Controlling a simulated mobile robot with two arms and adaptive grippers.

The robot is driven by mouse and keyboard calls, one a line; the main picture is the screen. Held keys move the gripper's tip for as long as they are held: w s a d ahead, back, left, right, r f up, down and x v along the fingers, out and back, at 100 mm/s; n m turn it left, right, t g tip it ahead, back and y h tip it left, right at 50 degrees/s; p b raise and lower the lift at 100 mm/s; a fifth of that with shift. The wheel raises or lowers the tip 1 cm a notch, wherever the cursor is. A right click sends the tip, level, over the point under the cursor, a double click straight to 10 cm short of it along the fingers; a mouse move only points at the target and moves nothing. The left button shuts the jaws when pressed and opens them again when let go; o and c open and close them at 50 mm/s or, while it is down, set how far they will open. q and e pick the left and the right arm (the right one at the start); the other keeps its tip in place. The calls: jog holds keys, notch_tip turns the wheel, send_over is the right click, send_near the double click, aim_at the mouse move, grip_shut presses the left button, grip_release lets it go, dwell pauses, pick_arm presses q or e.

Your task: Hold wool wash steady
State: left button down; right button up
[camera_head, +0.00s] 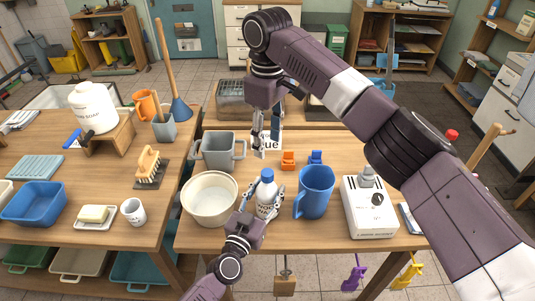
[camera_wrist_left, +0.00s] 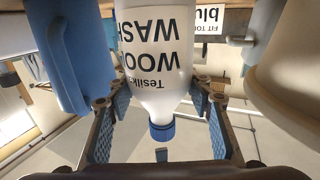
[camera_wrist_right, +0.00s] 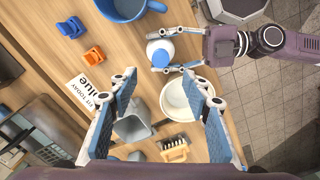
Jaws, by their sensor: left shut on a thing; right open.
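The wool wash is a white bottle (camera_head: 266,194) with a blue cap, upright on the wooden table between the cream bowl and the blue jug. My left gripper (camera_head: 262,200) is shut around its body from the front. In the left wrist view the bottle (camera_wrist_left: 158,60) appears upside down, with its "WOOL WASH" label between the fingers (camera_wrist_left: 158,105). The right wrist view shows the bottle (camera_wrist_right: 160,50) from above, with the left fingers at its sides. My right gripper (camera_head: 266,145) is open and empty above the table, behind the bottle; its fingers (camera_wrist_right: 160,110) are spread wide.
A cream bowl (camera_head: 209,198) stands left of the bottle and a blue jug (camera_head: 315,191) right of it. A grey two-handled tub (camera_head: 218,150), an orange clip (camera_head: 288,160), a blue clip (camera_head: 315,157) and a "blue" card (camera_head: 270,141) lie behind. A white device (camera_head: 369,208) stands at right.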

jog(key=shift+r, duration=0.7)
pick_arm(q)
jog(key=c, duration=0.9)
grip_release()
jog(key=v, duration=1.2)
jog(key=shift+f, duration=0.1)
